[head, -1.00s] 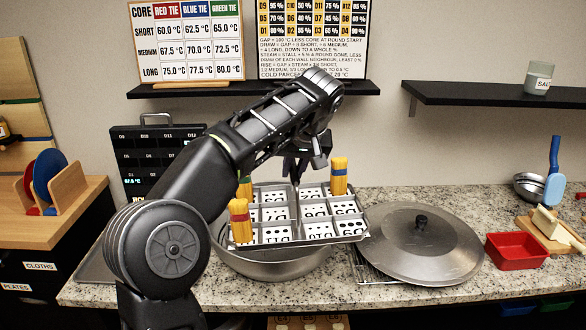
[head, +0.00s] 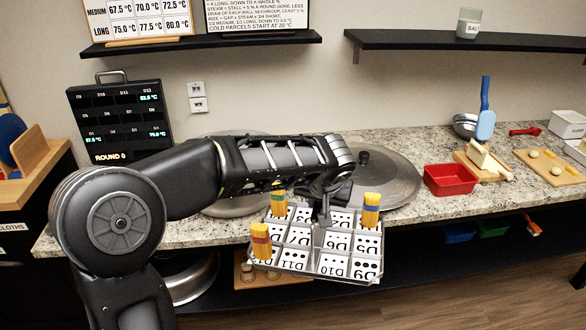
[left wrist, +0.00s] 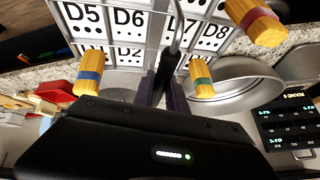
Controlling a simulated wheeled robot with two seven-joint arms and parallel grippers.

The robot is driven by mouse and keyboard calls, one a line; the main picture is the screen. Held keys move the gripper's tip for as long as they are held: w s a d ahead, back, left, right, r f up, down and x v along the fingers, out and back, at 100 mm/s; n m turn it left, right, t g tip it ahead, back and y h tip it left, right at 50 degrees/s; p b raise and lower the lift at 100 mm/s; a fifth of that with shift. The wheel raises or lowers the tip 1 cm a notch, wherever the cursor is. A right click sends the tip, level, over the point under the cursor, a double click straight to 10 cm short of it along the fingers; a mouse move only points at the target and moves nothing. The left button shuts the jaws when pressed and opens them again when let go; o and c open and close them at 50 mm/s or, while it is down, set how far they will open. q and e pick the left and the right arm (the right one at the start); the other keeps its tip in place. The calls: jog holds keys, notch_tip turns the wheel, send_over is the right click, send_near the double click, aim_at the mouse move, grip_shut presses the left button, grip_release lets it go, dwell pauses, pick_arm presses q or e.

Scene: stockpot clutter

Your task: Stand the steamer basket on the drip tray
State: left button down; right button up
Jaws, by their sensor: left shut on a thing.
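The steamer basket (head: 318,252) is a square metal tray with numbered compartments and a central upright handle. Yellow bundles with coloured bands stand in some compartments. My left gripper (head: 322,203) is shut on the handle and holds the basket in the air, in front of the counter's front edge. The basket is roughly level. In the left wrist view the basket (left wrist: 118,22) fills the top, and my gripper fingers (left wrist: 163,90) close around the handle stem. I cannot make out the drip tray; my left arm hides part of the counter. My right gripper is not in view.
A wide metal pot (head: 215,207) stands partly behind my arm. A large lid (head: 395,180) lies on the counter (head: 420,213) to its right, beside a red bin (head: 450,180). A display panel (head: 120,122) stands at left. A dark lower shelf (head: 430,250) runs under the counter.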

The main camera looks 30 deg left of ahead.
pick_arm(q)
jog(key=m+h, duration=0.1)
jog(key=m, duration=0.1)
send_over(341, 251)
jog(key=w+a, duration=0.1)
jog(key=a, duration=0.1)
notch_tip(341, 251, down, 6)
jog(key=shift+w+d+r, duration=0.15)
jog(key=shift+r, duration=0.1)
jog(key=f+b, duration=0.2)
jog(key=d+f+b, duration=0.1)
jog(key=f+b, duration=0.1)
jog(key=f, duration=0.1)
jog(key=shift+d+f, duration=0.15)
jog(key=shift+d, duration=0.05)
notch_tip(341, 251, down, 2)
jog(key=b, duration=0.2)
jog(key=shift+f+b, duration=0.1)
jog(key=shift+b, duration=0.25)
